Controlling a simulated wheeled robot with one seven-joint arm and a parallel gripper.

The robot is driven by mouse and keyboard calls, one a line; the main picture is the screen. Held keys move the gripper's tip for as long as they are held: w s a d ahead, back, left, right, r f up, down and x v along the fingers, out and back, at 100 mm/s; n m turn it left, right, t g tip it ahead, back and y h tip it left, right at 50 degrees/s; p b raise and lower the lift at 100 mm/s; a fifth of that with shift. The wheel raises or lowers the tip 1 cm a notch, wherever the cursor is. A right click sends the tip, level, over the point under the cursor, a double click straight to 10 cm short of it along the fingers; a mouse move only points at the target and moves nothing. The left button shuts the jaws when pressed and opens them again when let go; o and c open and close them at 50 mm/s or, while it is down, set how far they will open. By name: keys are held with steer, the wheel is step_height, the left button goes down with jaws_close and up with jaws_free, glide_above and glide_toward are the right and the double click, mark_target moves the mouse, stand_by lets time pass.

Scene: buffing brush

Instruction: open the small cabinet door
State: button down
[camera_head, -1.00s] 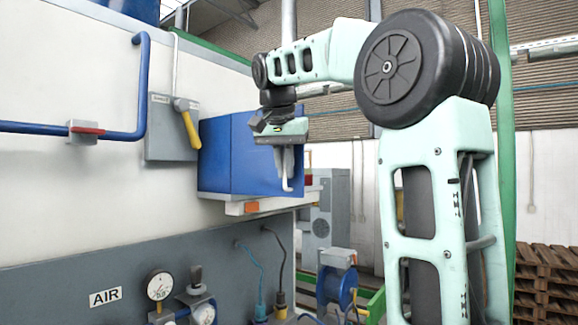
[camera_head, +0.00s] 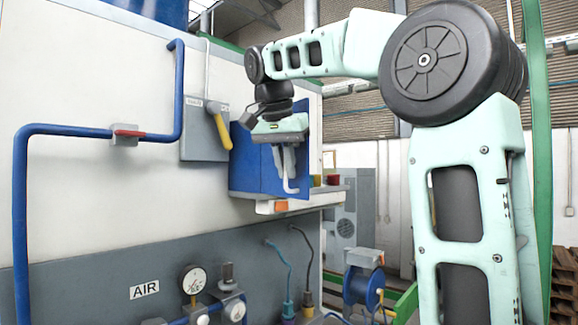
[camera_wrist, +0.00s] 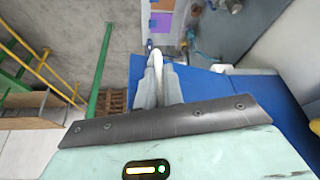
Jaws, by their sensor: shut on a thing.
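The small cabinet is a blue box (camera_head: 252,168) on the white machine wall, above a narrow ledge. My gripper (camera_head: 289,168) is at its right side in the head view, fingers pointing down. The fingers are closed around a pale, hooked handle (camera_head: 291,188), whose lower end shows below them. In the wrist view, my gripper (camera_wrist: 160,78) has the white handle (camera_wrist: 158,62) between its fingertips. Blue cabinet surface (camera_wrist: 205,84) lies right of the fingers there. My gripper and arm hide part of the cabinet front, and I cannot tell how far the door stands open.
A grey switch box with a yellow lever (camera_head: 221,130) is left of the cabinet. Red and yellow cups (camera_head: 333,180) stand on the ledge (camera_head: 330,196). A blue pipe (camera_head: 75,130) runs along the wall. A blue reel (camera_head: 363,287) stands below right.

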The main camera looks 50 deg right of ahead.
steer(key=c, duration=1.5)
jaws_free()
steer(key=shift+w, duration=0.15)
steer(key=shift+r, duration=0.1)
steer(key=p+v, duration=0.5)
steer(key=v, duration=1.2)
steer(key=shift+r, duration=0.1)
